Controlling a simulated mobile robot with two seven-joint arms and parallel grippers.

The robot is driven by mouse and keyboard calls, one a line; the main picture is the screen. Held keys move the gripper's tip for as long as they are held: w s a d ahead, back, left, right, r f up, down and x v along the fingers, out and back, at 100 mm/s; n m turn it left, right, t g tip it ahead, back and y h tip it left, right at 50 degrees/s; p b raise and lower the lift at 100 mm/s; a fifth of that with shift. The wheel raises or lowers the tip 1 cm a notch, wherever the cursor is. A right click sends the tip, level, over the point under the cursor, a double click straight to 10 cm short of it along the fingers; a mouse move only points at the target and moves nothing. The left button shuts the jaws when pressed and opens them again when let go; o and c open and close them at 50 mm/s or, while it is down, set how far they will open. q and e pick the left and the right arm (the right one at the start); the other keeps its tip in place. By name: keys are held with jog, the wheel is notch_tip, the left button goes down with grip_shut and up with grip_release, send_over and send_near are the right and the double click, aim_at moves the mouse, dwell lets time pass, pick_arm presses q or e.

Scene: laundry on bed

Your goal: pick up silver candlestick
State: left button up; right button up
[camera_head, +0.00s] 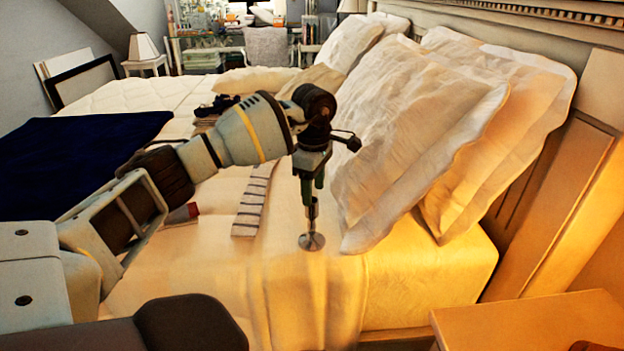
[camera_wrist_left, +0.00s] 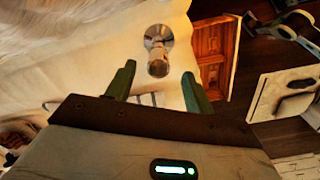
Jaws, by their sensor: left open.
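The silver candlestick (camera_head: 312,226) stands on the cream bed cover near the edge of the bed, with its round base on the cover. My left gripper (camera_head: 311,186) is above it, fingers pointing down at its upper part. In the left wrist view the candlestick (camera_wrist_left: 158,50) shows just beyond and between the two green fingertips of my left gripper (camera_wrist_left: 158,74). The fingers are apart with a gap on either side of it. Whether the candlestick's top is between the fingers is hard to tell. My right gripper is not in view.
White pillows (camera_head: 410,130) lean right beside the candlestick. A striped cloth (camera_head: 252,200) lies to its left, and a dark blue blanket (camera_head: 70,160) covers the far left of the bed. A wooden nightstand (camera_head: 530,322) stands at the lower right.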

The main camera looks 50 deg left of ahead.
pick_arm(q)
send_over(312, 222)
jog(key=shift+w+a+f, duration=0.15)
jog(key=shift+a+f, duration=0.05)
jog(key=shift+f, duration=1.1)
jog(key=shift+w+a+f, duration=0.1)
jog(key=shift+a+f, duration=0.05)
jog(key=shift+f, duration=1.1)
grip_shut()
